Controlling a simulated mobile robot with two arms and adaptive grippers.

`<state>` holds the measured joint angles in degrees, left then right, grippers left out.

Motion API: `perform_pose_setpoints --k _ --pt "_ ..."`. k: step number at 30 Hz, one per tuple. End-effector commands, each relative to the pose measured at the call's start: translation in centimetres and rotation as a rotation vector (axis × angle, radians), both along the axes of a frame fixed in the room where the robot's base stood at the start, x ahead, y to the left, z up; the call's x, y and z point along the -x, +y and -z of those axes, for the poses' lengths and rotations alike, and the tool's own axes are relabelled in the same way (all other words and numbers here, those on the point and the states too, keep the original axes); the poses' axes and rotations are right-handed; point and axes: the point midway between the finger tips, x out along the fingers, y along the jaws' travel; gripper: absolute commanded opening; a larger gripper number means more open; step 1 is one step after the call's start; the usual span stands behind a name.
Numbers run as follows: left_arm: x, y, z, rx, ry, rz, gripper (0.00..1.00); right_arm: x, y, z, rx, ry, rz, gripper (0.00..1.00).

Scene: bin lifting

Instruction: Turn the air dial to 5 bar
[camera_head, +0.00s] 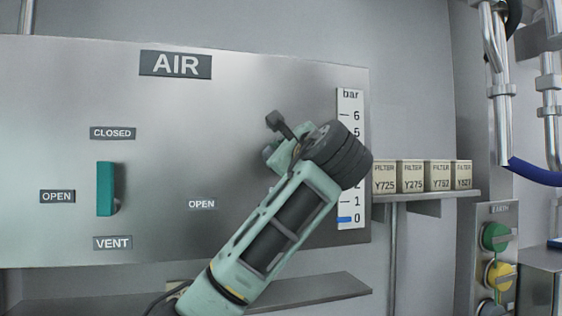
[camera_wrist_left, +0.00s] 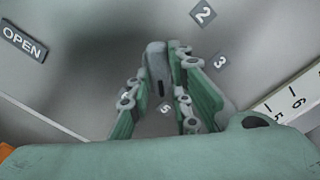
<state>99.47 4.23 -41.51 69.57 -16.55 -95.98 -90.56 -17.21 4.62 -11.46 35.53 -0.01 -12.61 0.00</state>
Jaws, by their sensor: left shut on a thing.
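The air dial (camera_wrist_left: 156,62) is a grey knob on the steel AIR panel (camera_head: 240,85). Its dark mark points toward the number 5 in the left wrist view. Numbers 2 and 3 show beside it; other numbers are partly covered by the fingers. My left gripper (camera_wrist_left: 158,92) has its green fingers on either side of the knob and is shut on it. In the head view my left gripper (camera_head: 281,141) and wrist hide most of the dial. The bar gauge (camera_head: 346,208) has its blue marker at 0. My right gripper is not in view.
A teal lever (camera_head: 105,188) stands upright among CLOSED, OPEN and VENT labels on the left of the panel. Several filter boxes (camera_head: 410,176) sit on a shelf at right. Green (camera_head: 496,237) and yellow (camera_head: 499,275) knobs are at lower right, near pipes (camera_head: 500,110).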

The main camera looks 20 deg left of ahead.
Motion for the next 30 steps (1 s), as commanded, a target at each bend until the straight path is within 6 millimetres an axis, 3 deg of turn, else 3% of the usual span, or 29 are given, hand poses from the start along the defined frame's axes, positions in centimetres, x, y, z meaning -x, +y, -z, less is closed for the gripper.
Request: perform_pose_setpoints --k 21,22,27,30 --pt "-0.09 -0.04 0.53 -0.057 0.050 -0.001 0.00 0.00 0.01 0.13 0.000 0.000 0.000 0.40" --pt "-0.08 -0.03 0.54 -0.056 0.050 -0.001 0.21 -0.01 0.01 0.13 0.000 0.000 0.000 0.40" --pt "-0.05 -0.01 0.39 -0.057 0.046 0.000 0.36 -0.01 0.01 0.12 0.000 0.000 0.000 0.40" --pt "-0.03 0.02 0.30 -0.057 0.044 0.000 0.38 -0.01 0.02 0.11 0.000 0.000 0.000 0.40"
